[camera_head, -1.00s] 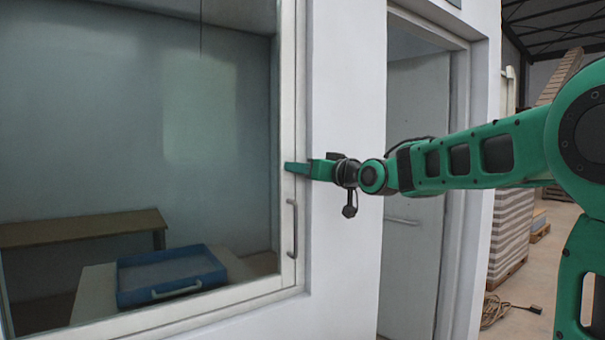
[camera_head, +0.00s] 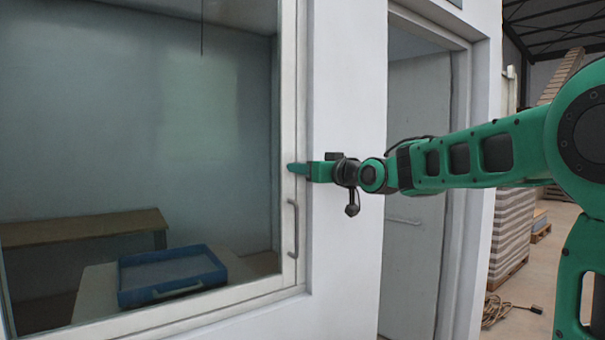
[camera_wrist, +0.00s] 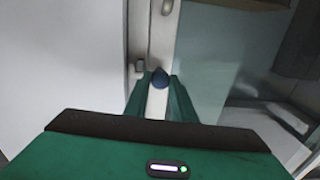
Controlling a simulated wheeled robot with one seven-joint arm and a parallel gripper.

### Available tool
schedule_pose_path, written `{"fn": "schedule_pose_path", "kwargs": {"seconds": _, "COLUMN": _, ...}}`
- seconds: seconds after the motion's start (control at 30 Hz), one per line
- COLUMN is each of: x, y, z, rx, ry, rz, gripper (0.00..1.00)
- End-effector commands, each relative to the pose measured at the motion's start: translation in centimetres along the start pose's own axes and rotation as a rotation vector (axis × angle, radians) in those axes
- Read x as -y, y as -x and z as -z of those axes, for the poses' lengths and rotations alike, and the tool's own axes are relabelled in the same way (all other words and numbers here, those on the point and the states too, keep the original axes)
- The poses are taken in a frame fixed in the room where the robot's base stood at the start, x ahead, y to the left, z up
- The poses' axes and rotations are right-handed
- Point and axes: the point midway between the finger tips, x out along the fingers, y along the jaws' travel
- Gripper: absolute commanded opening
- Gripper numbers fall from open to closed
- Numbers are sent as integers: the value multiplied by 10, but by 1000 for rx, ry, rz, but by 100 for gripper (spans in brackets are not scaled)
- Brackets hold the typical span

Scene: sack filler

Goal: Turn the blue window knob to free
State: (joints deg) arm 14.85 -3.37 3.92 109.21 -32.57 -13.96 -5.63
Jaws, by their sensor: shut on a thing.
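The blue window knob (camera_wrist: 159,78) is a small dark blue, pointed knob on the white window frame (camera_wrist: 163,35). In the wrist view it sits between the green fingertips of my gripper (camera_wrist: 158,82), which is shut on it. In the head view my gripper (camera_head: 297,169) reaches from the right to the right-hand upright of the window frame, above the grey pull handle (camera_head: 292,229). The knob is hidden there behind the fingers. I see no marking that tells the knob's setting.
A small grey fitting (camera_wrist: 139,68) sits on the frame beside the left finger. Behind the glass, a blue tray (camera_head: 170,277) stands on a table, with a brown bench (camera_head: 80,228) behind it. A doorway (camera_head: 418,200) lies right of the window, partly behind my arm.

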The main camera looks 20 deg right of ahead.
Motion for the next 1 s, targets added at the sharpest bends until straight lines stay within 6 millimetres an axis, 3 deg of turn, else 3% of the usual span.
{"fn": "schedule_pose_path", "kwargs": {"seconds": 1.0, "x": 0, "y": 0, "z": 1, "rx": 43, "ry": 932, "rz": -11, "gripper": 1}}
